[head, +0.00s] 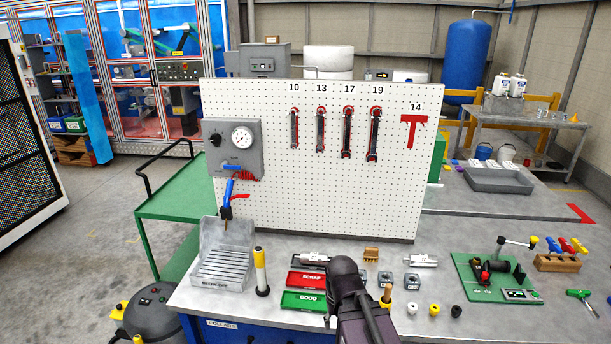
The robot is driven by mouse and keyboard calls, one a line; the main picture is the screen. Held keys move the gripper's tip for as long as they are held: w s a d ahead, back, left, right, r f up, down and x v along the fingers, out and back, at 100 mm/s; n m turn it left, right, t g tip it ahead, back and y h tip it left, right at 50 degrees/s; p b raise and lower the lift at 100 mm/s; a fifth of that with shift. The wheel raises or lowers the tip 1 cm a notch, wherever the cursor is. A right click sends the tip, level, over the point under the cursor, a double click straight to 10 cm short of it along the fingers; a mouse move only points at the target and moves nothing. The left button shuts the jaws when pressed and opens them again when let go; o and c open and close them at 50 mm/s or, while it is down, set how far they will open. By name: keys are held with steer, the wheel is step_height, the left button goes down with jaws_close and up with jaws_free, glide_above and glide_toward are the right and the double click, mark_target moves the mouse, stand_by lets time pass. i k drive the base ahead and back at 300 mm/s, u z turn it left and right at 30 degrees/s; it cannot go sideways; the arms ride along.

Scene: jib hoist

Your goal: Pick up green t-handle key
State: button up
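The green T-handle key (579,294) lies on the grey workbench (400,292) near the right edge of the head view. Its green handle is towards the back left, and a thin metal shaft runs from it towards the front right. Nothing touches the key. My dark arm rises from the bottom centre of the view, well to the left of the key. I can make out no gripper fingers on it.
Left of the key are a green fixture board (497,280) and a wooden block (558,262) with coloured-handled tools. A pegboard (270,130) with wrenches stands behind. Red (307,282) and green (304,301) trays lie beside my arm. Small knobs dot the bench front.

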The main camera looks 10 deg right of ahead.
mark_target(580, 294)
steer(key=z, duration=0.3)
steer(key=i, duration=0.85)
steer(key=z, duration=1.25)
